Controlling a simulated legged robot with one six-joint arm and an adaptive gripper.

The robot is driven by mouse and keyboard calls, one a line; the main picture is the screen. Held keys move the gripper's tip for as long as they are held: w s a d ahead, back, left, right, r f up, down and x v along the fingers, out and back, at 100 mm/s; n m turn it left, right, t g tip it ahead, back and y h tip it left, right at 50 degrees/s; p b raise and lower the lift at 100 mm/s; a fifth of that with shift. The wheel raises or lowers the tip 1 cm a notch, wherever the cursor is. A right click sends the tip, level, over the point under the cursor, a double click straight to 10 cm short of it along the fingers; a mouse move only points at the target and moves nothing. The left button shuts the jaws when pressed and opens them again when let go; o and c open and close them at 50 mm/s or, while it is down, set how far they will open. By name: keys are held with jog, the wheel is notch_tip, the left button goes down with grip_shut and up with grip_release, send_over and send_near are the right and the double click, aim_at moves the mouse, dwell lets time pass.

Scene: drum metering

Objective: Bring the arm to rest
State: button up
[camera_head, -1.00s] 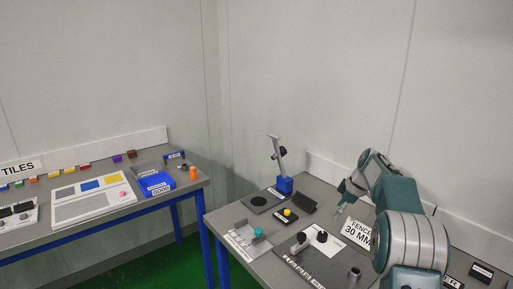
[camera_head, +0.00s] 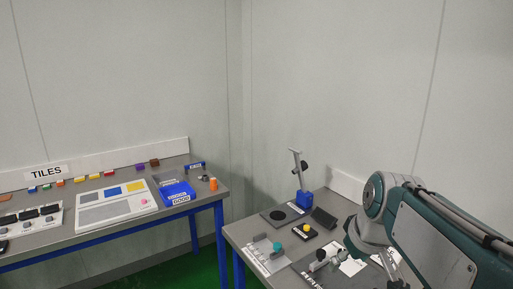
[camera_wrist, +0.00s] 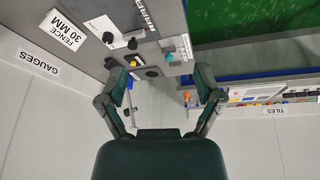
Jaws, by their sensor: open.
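My arm (camera_head: 435,235) is teal and grey. It reaches in from the right side of the head view over the right-hand table, bent at a grey joint. In the wrist view my gripper (camera_wrist: 163,88) is open, its two dark green fingers spread wide with nothing between them. The tables behind it appear upside down there. In the head view the lower part of the arm runs down to the bottom edge, so I cannot clearly see the fingertips.
The right-hand table (camera_head: 245,233) holds a blue-based stand (camera_head: 304,198), a yellow-topped button box (camera_head: 305,231) and a teal-knobbed plate (camera_head: 276,248). The left table (camera_head: 100,228) holds coloured tiles, a white board (camera_head: 117,205) and a blue tray (camera_head: 176,191). A gap with green floor separates the tables.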

jog(key=s+a+f+m+t, duration=0.1)
jog(key=s+f, duration=0.4)
jog(key=s, duration=0.9)
jog(key=a+m, duration=0.1)
jog(key=m, duration=0.1)
jog(key=shift+a+f+m+h, duration=0.15)
jog(key=shift+f+m+h, duration=0.15)
jog(key=shift+f+h, duration=0.1)
